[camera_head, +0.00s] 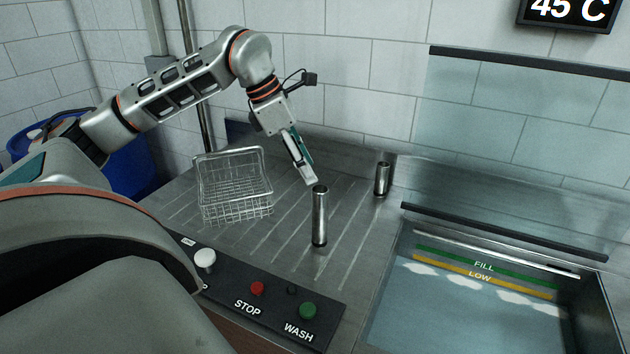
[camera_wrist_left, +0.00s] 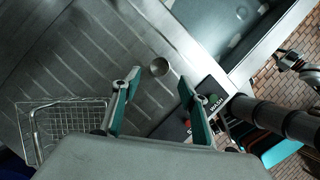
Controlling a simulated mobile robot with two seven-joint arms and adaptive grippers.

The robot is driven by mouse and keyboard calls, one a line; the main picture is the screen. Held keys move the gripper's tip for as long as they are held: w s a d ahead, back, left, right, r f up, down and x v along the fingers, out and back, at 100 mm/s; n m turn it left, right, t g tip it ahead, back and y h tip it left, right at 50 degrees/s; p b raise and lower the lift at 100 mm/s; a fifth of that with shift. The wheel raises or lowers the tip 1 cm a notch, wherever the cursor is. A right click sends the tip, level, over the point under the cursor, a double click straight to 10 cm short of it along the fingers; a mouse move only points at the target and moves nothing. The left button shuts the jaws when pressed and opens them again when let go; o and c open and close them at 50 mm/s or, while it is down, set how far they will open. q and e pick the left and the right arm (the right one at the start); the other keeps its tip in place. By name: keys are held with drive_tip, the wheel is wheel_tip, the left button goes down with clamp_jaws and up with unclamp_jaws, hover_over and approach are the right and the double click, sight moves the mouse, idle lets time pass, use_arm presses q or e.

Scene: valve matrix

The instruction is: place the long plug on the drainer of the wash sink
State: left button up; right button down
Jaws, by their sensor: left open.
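A tall metal cylinder, the long plug (camera_head: 320,217), stands upright on the ribbed steel drainer (camera_head: 345,245). A second, shorter-looking metal cylinder (camera_head: 383,180) stands farther back, near the wall. My left gripper (camera_head: 309,179) is open and empty, just above the tall plug's top in the head view. In the left wrist view the round top of a plug (camera_wrist_left: 159,67) shows between the spread fingers of the gripper (camera_wrist_left: 159,79), apart from both. Whether the fingertips are level with its top, I cannot tell.
A wire basket (camera_head: 235,190) stands on the drainer to the left. A control panel (camera_head: 270,305) with buttons runs along the front. The water-filled sink (camera_head: 455,310) lies to the right. Bare drainer surrounds the tall plug.

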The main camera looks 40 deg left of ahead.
use_arm(q)
drive_tip(key=v, duration=0.3)
drive_tip(key=shift+s+a+r, duration=0.1)
drive_tip(key=shift+r, duration=0.3)
drive_tip(key=shift+s+f, duration=0.1)
